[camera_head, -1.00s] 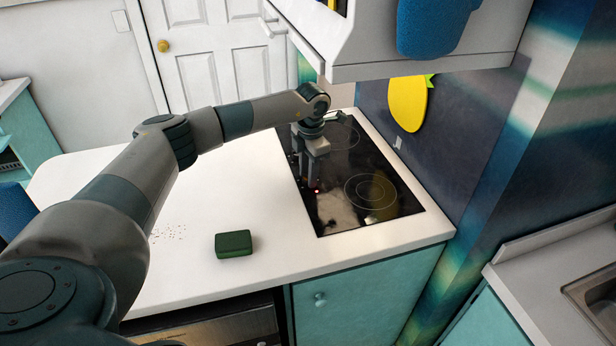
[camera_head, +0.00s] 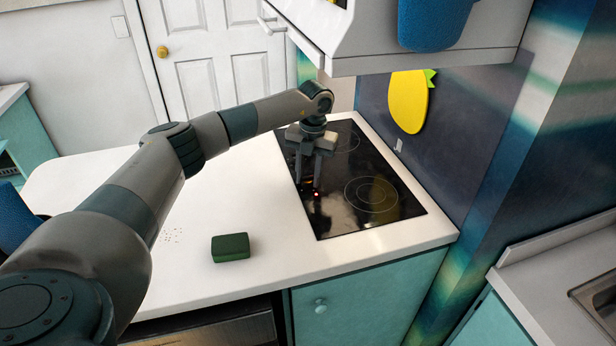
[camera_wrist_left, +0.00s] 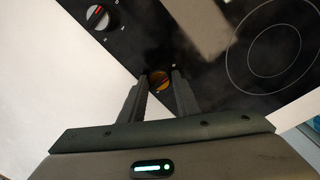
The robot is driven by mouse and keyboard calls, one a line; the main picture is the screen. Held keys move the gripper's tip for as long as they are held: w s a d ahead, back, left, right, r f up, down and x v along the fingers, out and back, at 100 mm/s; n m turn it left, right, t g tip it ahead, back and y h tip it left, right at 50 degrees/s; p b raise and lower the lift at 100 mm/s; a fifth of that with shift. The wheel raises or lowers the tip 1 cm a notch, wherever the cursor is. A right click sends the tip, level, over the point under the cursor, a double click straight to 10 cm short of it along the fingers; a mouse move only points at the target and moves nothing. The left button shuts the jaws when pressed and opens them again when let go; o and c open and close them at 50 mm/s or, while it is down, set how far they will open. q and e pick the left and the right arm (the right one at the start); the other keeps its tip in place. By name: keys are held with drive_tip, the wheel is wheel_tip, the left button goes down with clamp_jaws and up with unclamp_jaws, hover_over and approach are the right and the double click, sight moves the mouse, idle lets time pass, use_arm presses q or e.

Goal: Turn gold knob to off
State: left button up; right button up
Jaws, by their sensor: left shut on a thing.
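The gold knob (camera_wrist_left: 160,79) shows in the left wrist view on the black cooktop near its edge, between the fingertips of my left gripper (camera_wrist_left: 160,88). The gripper is shut on it, and the fingers hide its sides. In the head view my left gripper (camera_head: 308,186) points down at the left part of the cooktop (camera_head: 338,216), and the knob itself is too small to make out there. A small red light (camera_head: 316,194) glows beside the fingertips. My right gripper is not in view.
A green block (camera_head: 230,247) and scattered crumbs lie on the white counter (camera_head: 200,215). A white hood (camera_head: 430,55) hangs above the cooktop.

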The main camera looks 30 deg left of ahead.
use_arm(q)
drive_tip(key=shift+r, duration=0.1)
idle(0.3)
drive_tip(key=o, duration=0.8)
drive_tip(key=shift+c, duration=0.2)
